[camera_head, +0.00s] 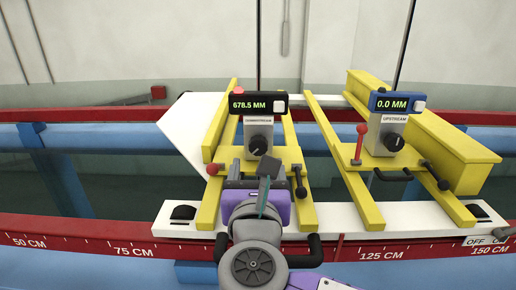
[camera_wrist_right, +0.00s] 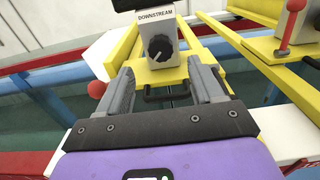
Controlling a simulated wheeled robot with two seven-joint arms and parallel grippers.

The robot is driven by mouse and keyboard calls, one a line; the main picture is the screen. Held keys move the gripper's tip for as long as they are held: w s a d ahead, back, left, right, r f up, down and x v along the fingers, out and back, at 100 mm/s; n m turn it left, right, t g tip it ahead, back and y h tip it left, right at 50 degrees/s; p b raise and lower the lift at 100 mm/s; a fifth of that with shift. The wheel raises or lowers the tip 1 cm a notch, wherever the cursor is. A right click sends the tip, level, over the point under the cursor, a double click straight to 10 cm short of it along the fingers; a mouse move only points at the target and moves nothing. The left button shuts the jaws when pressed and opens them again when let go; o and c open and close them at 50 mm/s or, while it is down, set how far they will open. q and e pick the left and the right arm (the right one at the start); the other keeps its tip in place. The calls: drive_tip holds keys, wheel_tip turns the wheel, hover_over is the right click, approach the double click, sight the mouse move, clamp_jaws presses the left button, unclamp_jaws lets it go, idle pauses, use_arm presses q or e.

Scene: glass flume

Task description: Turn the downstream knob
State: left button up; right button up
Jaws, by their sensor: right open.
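The downstream knob (camera_head: 259,145) is a black round dial on a grey box (camera_head: 258,126) labelled DOWNSTREAM. The display (camera_head: 258,104) above it reads 678.5 MM. In the right wrist view, the knob (camera_wrist_right: 159,47) shows beyond my fingers, near the top centre, with a light pointer mark. My right gripper (camera_wrist_right: 166,80) is open, its two grey fingers apart with nothing between them. The fingers point toward the box and sit below and short of the knob, not touching it. In the head view, my right gripper (camera_head: 264,178) is partly hidden by my wrist. My left gripper is not visible.
A second box labelled UPSTREAM (camera_head: 391,128) with a display reading 0.0 MM stands to the right on yellow rails. Red-balled levers (camera_head: 360,143) and black handles rise near both boxes. A red rail (camera_head: 100,232) with a centimetre scale runs along the front.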

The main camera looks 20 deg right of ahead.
sight(258, 147)
drive_tip(key=shift+w+f+b, duration=0.15)
drive_tip(key=shift+w+b, duration=0.05)
drive_tip(key=shift+b, duration=0.45)
drive_tip(key=shift+w+d, duration=0.1)
drive_tip(key=shift+w, duration=0.1)
drive_tip(key=p+x, duration=0.1)
drive_tip(key=x, duration=0.6)
drive_tip(key=shift+w+d, duration=0.1)
drive_tip(key=shift+w, duration=0.2)
drive_tip(key=c, duration=1)
drive_tip(key=shift+c, duration=0.3)
